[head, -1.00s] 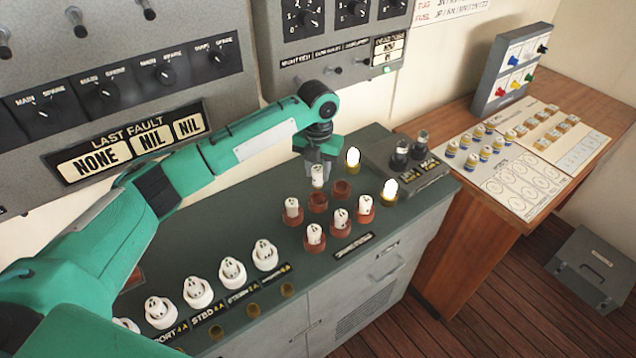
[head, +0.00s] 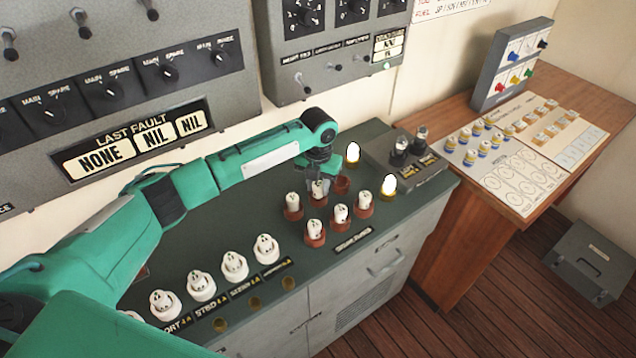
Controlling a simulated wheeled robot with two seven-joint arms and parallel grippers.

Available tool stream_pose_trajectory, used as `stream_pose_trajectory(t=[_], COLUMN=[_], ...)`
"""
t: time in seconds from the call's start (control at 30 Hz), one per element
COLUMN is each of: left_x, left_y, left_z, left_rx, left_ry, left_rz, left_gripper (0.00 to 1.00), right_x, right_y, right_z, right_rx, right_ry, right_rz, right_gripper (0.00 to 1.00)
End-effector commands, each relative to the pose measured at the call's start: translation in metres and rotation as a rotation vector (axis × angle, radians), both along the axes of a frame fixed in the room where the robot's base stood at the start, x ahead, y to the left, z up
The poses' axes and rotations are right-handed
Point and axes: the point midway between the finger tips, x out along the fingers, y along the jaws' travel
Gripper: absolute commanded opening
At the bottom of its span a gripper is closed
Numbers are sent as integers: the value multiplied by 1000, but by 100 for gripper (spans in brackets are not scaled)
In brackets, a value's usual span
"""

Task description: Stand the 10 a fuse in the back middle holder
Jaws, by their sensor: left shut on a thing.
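My left gripper (head: 319,172) is shut on a white fuse (head: 319,188), held upright at the back middle holder (head: 318,201). The fuse's lower end is at or inside the brown holder; I cannot tell how deep. The gripper hides its upper part, and its rating is too small to read. The back right holder (head: 342,184) is empty. The back left holder (head: 293,213) and the three front holders (head: 315,238) each have a white fuse standing in them. My right gripper is not in view.
Two lit lamps (head: 389,185) stand just right of the holders. Several white screw caps (head: 234,265) line the console's left part. A wooden table (head: 455,215) at the right carries sheets with several small fuses (head: 470,157). A grey box (head: 590,262) is on the floor.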

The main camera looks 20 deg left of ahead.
Motion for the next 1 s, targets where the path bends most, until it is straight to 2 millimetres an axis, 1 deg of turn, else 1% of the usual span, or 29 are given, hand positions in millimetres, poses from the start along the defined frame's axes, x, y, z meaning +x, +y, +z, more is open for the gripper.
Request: stream_pose_trajectory(t=[0.03, 0.07, 0.1, 0.17, 0.47, 0.57, 0.6, 0.67, 1.0], left_x=[0, 0, 0, 0, 0, 0, 1, 1, 1], left_y=[0, 0, 0, 0, 0, 0, 0, 0, 0], left_z=[-2, -2, -2, -2, 0, 7, 10, 19, 92], left_rx=[0, 0, 0, 0, 0, 0, 0, 0, 0], left_ry=[0, 0, 0, 0, 0, -1, -2, -3, -3], left_rz=[0, 0, 0, 0, 0, 0, 0, 0, 0], left_gripper=[6, 31, 39, 50, 51, 51, 51, 51, 51], right_x=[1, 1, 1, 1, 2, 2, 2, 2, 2], right_y=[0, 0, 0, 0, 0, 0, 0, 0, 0], right_z=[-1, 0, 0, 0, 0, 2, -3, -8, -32], right_rx=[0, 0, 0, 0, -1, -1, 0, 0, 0], right_ry=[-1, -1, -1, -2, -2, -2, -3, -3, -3], right_rz=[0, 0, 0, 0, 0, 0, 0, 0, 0], right_gripper=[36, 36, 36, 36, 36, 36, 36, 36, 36])
